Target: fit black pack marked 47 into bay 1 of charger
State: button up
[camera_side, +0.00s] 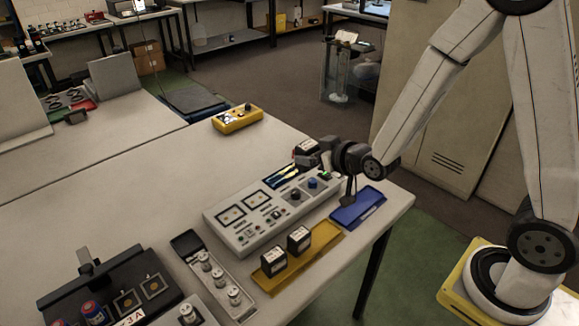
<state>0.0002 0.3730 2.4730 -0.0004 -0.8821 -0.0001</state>
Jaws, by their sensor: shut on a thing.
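My gripper (318,158) is shut on a small dark pack (305,147) with a pale and reddish face, held above the far right end of a grey panel unit. The number on the pack is too small to read. The grey unit (222,238) has two square framed windows, knobs and small coloured buttons. I cannot tell for certain whether it is the charger, nor which part is bay 1. Two black packs with white labelled tops, one (273,262) and another (299,239), stand upright on a yellow tray (325,236) in front of the unit.
A blue tray (358,207) lies empty near the table's right edge. A tray of metal cylinders (215,272) and a dark box with square sockets (128,284) stand at front left. A yellow handheld box (237,119) lies behind. The table's left middle is clear.

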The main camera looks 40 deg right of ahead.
jog(key=s+f+h, duration=0.1)
jog(key=s+f, duration=0.4)
jog(key=f, duration=0.6)
jog(key=shift+s+d+m, duration=0.2)
jog(key=shift+s+m, duration=0.15)
jog(key=shift+m, duration=0.05)
jog(key=shift+f, duration=0.1)
jog(key=shift+f, duration=2.8)
jog(key=shift+f, duration=1.9)
jog(key=shift+f, duration=0.2)
